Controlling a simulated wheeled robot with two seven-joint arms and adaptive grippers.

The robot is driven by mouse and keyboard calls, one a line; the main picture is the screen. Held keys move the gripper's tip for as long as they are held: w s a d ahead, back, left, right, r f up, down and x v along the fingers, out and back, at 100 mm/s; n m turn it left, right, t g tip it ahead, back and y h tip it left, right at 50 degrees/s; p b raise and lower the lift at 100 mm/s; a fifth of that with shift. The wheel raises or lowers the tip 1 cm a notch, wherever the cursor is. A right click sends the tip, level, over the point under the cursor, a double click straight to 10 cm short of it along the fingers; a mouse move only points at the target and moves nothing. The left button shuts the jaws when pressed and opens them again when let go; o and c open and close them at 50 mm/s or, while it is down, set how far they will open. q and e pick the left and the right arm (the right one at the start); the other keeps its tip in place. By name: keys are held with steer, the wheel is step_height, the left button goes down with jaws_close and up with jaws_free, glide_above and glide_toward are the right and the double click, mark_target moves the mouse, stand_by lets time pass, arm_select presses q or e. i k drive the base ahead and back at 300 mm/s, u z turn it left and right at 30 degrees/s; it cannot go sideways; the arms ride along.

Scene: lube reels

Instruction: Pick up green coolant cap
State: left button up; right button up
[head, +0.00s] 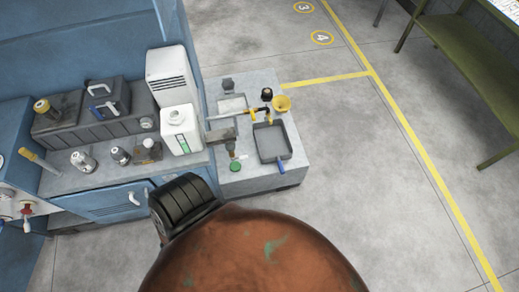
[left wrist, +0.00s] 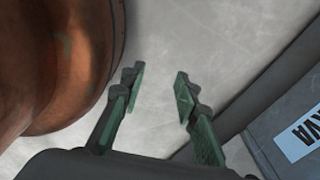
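The green coolant cap (head: 235,167) is a small green disc near the front left of the low grey block's top (head: 262,181) in the head view. A small brownish item stands just behind it. Neither gripper shows in the head view. In the left wrist view my left gripper (left wrist: 158,80) is open with nothing between its fingers. Concrete floor shows beyond the fingertips, and the cap is not in that view. My right gripper is in neither view.
A large rusty orange rounded body (head: 255,255) fills the bottom of the head view; a dark ribbed cylinder (head: 183,205) adjoins it. A grey tray (head: 271,142), yellow funnel (head: 282,103) and white jug (head: 180,130) are near the cap.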

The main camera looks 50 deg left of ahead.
mark_target(235, 167)
steer(key=i, duration=0.85)
steer(key=u, duration=2.75)
